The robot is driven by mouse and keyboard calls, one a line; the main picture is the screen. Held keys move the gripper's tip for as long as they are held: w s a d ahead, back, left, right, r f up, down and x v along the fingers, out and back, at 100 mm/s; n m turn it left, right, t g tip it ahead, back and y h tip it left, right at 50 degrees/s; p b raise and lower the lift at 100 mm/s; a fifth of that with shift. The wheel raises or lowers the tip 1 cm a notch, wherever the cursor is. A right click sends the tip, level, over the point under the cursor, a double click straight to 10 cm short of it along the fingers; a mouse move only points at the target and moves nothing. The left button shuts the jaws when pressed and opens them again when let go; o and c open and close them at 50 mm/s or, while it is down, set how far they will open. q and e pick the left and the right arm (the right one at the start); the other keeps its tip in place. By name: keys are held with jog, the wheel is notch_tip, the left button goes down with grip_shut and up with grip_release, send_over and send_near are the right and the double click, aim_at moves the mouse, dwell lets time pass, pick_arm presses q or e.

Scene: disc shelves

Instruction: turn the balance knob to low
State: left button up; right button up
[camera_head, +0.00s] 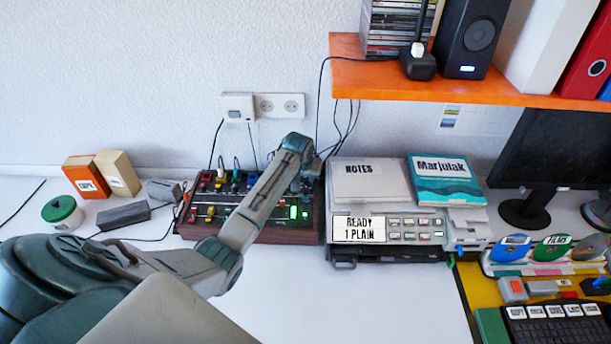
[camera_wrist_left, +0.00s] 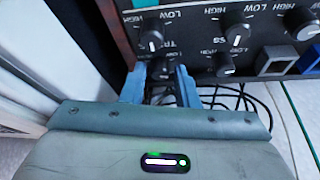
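The mixer (camera_head: 215,228) stands against the wall, with coloured knobs and green lights on its top. In the left wrist view, a black panel (camera_wrist_left: 262,22) carries several round knobs with white pointer lines, with LOW and HIGH lettering by some of them. I cannot read a balance label. My left gripper (camera_head: 312,166) is at the mixer's back right corner in the head view. In the left wrist view, my left gripper (camera_wrist_left: 160,76) has its blue fingers apart, on either side of a lower knob (camera_wrist_left: 161,69), with gaps seeming to show beside it. My right gripper is not in view.
A grey machine (camera_head: 400,229) with a display stands close right of the mixer, topped by notes (camera_head: 368,182) and a teal book (camera_head: 444,180). An orange shelf (camera_head: 450,84) overhangs at right. Black cables (camera_wrist_left: 232,96) hang near the fingers. The table front (camera_head: 370,300) is clear.

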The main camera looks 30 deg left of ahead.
pick_arm(q)
jog(key=shift+f, duration=0.15)
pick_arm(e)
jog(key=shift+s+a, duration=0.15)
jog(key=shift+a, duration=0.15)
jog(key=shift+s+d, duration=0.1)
pick_arm(q)
grip_shut()
jog(key=shift+w+d+r+n+y+p, duration=0.15)
jog(key=shift+r+n+y+p, duration=0.15)
jog(key=shift+n+p, duration=0.75)
jog(key=shift+f+n+g+y+p, duration=0.2)
jog(key=shift+n+g+y+p, duration=0.1)
jog(key=shift+n+p, duration=0.45)
jog(key=shift+f+n, duration=0.15)
jog(key=shift+n, duration=0.45)
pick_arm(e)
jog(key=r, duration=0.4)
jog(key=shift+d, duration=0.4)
pick_arm(q)
grip_release()
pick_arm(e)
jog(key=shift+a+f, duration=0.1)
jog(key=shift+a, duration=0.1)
